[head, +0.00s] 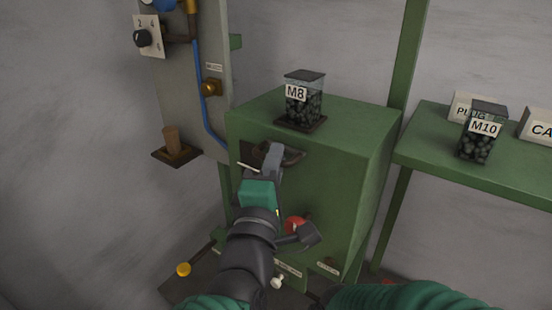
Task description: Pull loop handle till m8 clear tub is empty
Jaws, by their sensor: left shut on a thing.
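The clear M8 tub (303,104) stands upright on a dark base on top of the green machine (355,125). Dark pieces fill much of it behind its white M8 label. The dark loop handle (291,154) is on the machine's front face, below the tub. My left gripper (271,158) is at the handle and shut on it; its fingers hide part of the loop. My right gripper is not in view; only part of my right arm shows at the bottom.
A clear M10 tub (476,150) with dark pieces stands on a green shelf (435,140) at the right, near white label cards. A red knob (295,225) sits low on the machine's front. A grey panel (185,90) with a dial and blue hose stands at the left.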

